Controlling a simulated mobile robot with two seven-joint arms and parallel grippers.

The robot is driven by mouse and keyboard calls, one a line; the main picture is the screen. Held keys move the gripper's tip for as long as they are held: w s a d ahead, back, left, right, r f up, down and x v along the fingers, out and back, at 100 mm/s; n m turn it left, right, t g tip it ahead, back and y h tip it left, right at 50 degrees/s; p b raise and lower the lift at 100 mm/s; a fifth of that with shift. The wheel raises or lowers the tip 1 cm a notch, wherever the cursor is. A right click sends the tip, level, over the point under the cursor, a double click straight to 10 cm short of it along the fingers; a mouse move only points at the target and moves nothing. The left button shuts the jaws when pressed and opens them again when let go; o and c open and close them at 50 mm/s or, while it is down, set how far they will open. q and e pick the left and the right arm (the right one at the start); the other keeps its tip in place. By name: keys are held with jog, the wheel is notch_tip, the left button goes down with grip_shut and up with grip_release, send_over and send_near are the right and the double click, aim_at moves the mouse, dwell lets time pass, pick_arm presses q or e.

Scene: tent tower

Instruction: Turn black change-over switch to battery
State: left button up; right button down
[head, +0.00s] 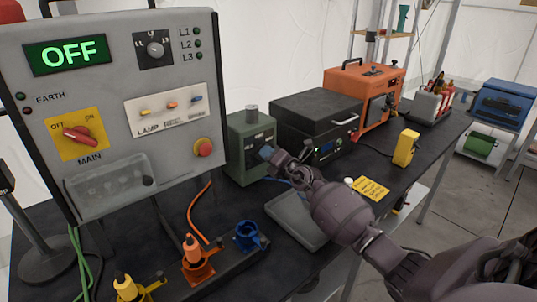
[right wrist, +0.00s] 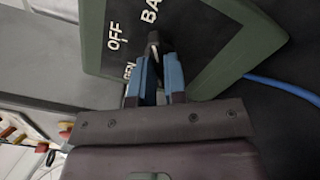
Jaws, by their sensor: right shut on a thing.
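The green switch box (head: 237,157) stands on the black table, left of a black box. In the right wrist view its dark face (right wrist: 205,60) carries the white words OFF, GEN and BAT, the last partly cut off. The black change-over switch (right wrist: 153,42) shows as a narrow dark piece at the fingertips; most of it is hidden. My right gripper (head: 267,153) is at the box's front face, its blue fingers (right wrist: 161,72) shut on the switch. I cannot tell which word the switch points to. My left gripper is not in view.
A grey panel (head: 110,20) reading OFF stands at the left. A black box (head: 310,112) and an orange unit (head: 350,90) stand behind my right arm. A grey tray (head: 290,215), a blue socket (head: 248,237) and orange and yellow plugs lie in front. A blue cable (right wrist: 285,87) runs beside the box.

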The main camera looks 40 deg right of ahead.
jog(key=shift+m, duration=0.4)
jog(key=c, duration=1.2)
grip_release()
jog(key=shift+o, duration=0.2)
jog(key=shift+s, duration=0.1)
jog(key=s+p, duration=0.2)
jog(key=s, duration=0.8)
jog(key=shift+s+d+p, duration=0.3)
jog(key=shift+d+p, duration=0.05)
jog(key=shift+d, duration=0.1)
